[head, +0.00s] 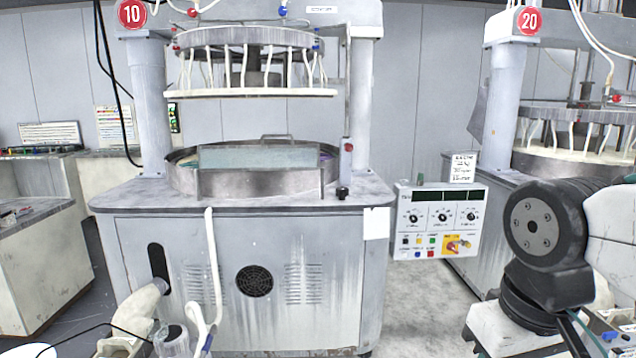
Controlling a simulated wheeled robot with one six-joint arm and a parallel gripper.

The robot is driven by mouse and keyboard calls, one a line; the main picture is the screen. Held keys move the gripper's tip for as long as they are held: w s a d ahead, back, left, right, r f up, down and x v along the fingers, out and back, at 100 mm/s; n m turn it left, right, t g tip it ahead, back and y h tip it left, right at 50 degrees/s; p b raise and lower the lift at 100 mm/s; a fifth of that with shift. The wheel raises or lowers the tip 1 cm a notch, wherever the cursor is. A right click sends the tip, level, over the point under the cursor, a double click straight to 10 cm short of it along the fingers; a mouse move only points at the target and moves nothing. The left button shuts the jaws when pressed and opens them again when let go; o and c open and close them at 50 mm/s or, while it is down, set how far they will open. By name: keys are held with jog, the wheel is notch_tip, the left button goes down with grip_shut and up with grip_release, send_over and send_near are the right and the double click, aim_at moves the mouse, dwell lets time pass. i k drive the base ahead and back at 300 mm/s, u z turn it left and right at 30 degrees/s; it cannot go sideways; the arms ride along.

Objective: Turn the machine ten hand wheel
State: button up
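Machine ten (230,265) stands left of centre, a grey cabinet marked by a red round sign "10" (132,13). A dark upright oval slot (158,262) is in its front at the left; I cannot tell whether a hand wheel sits in it. A small black knob (343,193) is at the right front edge of its top, below a post with a red cap (348,146). No hand wheel can be made out for certain. My arm's black joint and white link show at the right; my gripper is not in view.
A control panel (437,222) with dials and buttons stands right of machine ten. Machine twenty (505,190) is behind my arm. A white hose (212,265) hangs down machine ten's front. A pale pipe-like part (140,310) stands at lower left. Grey floor (415,320) is clear between the machines.

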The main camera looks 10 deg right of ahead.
aim_at(342, 192)
jog(key=z, duration=0.05)
jog(key=i, duration=2.45)
jog(key=z, duration=0.2)
